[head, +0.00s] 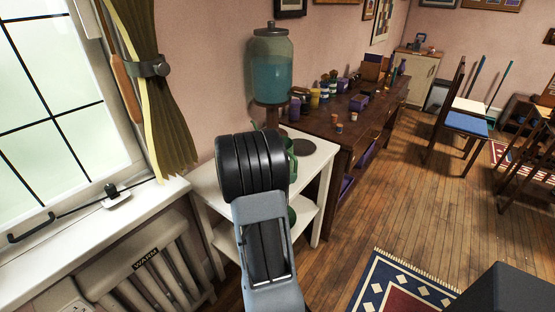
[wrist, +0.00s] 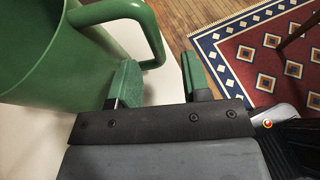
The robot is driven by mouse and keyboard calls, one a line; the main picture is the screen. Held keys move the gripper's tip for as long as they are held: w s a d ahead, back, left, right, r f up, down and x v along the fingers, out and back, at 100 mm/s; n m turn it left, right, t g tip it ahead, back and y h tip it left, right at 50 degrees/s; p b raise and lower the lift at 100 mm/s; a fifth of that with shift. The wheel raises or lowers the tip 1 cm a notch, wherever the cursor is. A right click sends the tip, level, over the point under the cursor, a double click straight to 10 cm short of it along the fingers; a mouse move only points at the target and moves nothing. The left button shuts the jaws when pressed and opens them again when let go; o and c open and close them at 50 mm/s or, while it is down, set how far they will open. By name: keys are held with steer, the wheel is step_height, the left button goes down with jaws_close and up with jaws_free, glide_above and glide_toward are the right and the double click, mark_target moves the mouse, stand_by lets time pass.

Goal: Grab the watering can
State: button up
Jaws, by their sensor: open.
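The green watering can (wrist: 40,60) fills the upper left of the wrist view, on a white surface, with its looped handle (wrist: 151,35) reaching right. My gripper (wrist: 158,80) is open, with its two green-tipped fingers apart. The lower end of the handle shows just beyond the gap between the fingers. I cannot tell whether either finger touches it. In the head view my arm hides most of the can; a green part (head: 292,163) shows just right of the arm, over the white shelf table. My fingers are hidden there.
The white shelf table (head: 318,160) stands by the radiator (head: 160,270) and window. A glass dispenser (head: 270,65) is behind. A dark wooden desk (head: 365,125) with jars adjoins at right. The wooden floor (head: 400,195) is open, with a patterned rug (head: 385,285).

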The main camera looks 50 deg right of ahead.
steer(key=shift+x, duration=2.25)
steer(key=shift+w, duration=0.1)
jaws_close()
